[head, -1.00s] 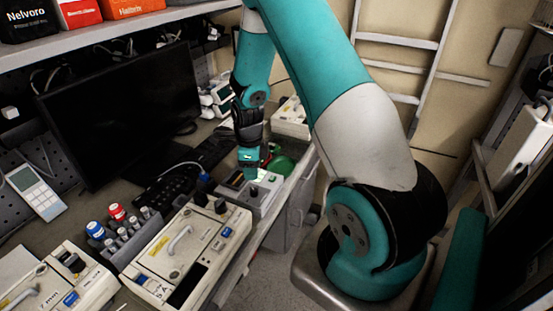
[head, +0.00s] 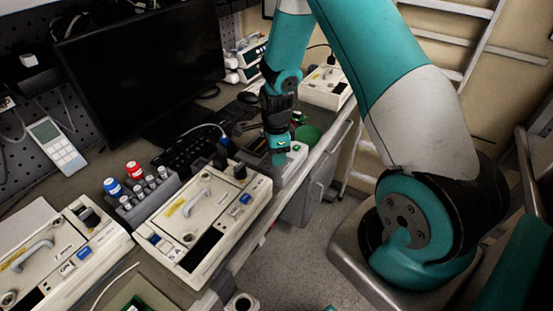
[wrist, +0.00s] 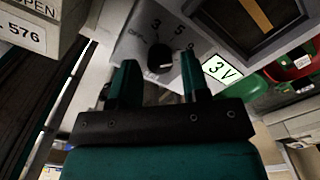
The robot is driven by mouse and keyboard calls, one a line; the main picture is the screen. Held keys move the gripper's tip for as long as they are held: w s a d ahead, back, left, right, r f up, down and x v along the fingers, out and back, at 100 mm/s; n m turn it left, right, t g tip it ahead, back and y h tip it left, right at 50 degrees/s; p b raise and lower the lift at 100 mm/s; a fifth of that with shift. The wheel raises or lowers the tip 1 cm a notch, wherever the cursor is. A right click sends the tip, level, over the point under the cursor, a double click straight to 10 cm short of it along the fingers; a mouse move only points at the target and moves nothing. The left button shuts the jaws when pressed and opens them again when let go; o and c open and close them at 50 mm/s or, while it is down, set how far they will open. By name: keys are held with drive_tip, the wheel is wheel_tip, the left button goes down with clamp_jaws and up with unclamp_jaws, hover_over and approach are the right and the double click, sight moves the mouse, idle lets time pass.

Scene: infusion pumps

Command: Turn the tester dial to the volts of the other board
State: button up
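The tester (wrist: 203,48) is a grey box with a black dial (wrist: 160,57) marked OFF, 3, 5 and 9. I cannot tell for sure which mark the dial points at. A pale green display on the tester reads 3 V (wrist: 222,69). Beside it is a dark recess with an orange strip (wrist: 253,14). My gripper (wrist: 158,80) is open, its two fingers apart, with the dial between and just beyond the tips. In the head view my gripper (head: 280,158) is low over the tester (head: 294,157), and the dial is hidden there.
A green circuit board (head: 146,301) shows partly at the bottom edge. Pale pump units (head: 212,218) and (head: 65,255) lie on the bench, with a rack of vials (head: 150,192) between them. A monitor (head: 140,70) stands behind. A round green thing (head: 308,135) is by the tester.

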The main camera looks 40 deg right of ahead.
drive_tip(key=c, duration=0.6)
drive_tip(key=m, duration=0.4)
drive_tip(key=shift+r+p, duration=0.15)
drive_tip(key=shift+p, duration=0.15)
drive_tip(key=shift+c, duration=0.2)
drive_tip(key=m, duration=0.3)
drive_tip(key=o, duration=0.5)
drive_tip(key=shift+w+m, duration=0.1)
drive_tip(key=shift+m, duration=0.4)
drive_tip(key=shift+c, duration=0.2)
drive_tip(key=shift+o, duration=1.3)
wheel_tip(320, 180, up, 7)
drive_tip(key=p, duration=0.5)
